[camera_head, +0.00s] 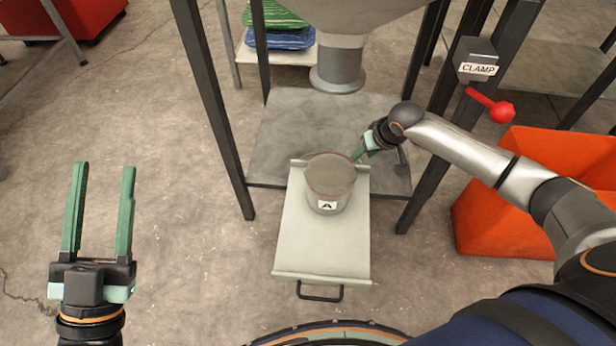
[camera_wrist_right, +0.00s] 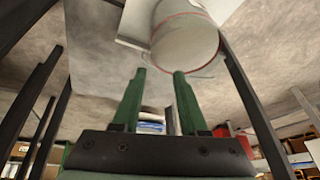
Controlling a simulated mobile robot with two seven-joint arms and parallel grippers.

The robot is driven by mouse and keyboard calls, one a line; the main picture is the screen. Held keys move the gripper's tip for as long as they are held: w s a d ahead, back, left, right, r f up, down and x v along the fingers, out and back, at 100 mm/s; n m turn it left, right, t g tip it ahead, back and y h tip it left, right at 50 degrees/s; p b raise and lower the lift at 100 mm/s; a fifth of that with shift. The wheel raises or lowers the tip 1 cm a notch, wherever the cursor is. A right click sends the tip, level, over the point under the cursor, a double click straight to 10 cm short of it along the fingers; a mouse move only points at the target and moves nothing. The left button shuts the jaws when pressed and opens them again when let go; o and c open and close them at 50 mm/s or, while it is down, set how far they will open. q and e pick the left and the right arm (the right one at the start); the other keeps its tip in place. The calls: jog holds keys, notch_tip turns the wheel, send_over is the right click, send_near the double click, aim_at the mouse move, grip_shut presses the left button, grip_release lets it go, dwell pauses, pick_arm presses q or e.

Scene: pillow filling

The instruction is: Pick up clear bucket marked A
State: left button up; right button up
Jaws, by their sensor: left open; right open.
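The bucket marked A (camera_head: 329,184) stands upright on a pale sliding tray (camera_head: 322,250), below the hopper's spout. It looks greyish and see-through, with a reddish rim and an A label on its front. In the right wrist view the bucket (camera_wrist_right: 184,36) is just beyond the fingertips. My right gripper (camera_head: 358,154) is at the bucket's right rear side; its fingers show apart and empty in the right wrist view (camera_wrist_right: 160,76). Whether a fingertip touches the bucket I cannot tell. My left gripper (camera_head: 104,165) is open and empty, over bare floor at the left.
A metal hopper spout (camera_head: 339,65) hangs behind and above the bucket, between dark frame legs (camera_head: 213,110). A clamp box (camera_head: 476,60) with a red lever (camera_head: 490,104) is on the right leg. An orange bin (camera_head: 500,215) stands right. Folded pillows (camera_head: 280,30) lie behind.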

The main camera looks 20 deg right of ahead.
aim_at(358, 161)
pick_arm(q)
jog(key=s+r+m+h+b, duration=0.2)
jog(key=s+r+m+h, duration=0.2)
jog(key=h, duration=0.1)
pick_arm(e)
jog(key=w+f, duration=0.1)
jog(key=w+d+f, duration=0.1)
jog(key=shift+w+d, duration=0.1)
jog(key=shift+w, duration=0.2)
jog(key=b+x, duration=0.1)
jog(key=x, duration=0.3)
jog(key=shift+f+b, duration=0.15)
jog(key=shift+b, duration=0.25)
jog(key=b+x, duration=0.1)
jog(key=x, duration=0.1)
jog(key=b+x, duration=0.2)
jog(key=x, duration=0.1)
jog(key=shift+d+f, duration=0.1)
jog(key=shift+d, duration=0.15)
jog(key=shift+w+f+b, duration=0.2)
jog(key=shift+b, duration=0.15)
pick_arm(q)
notch_tip(358, 161, down, 6)
jog(key=w+n, duration=0.1)
jog(key=shift+d+n, duration=0.3)
jog(key=shift+d, duration=0.15)
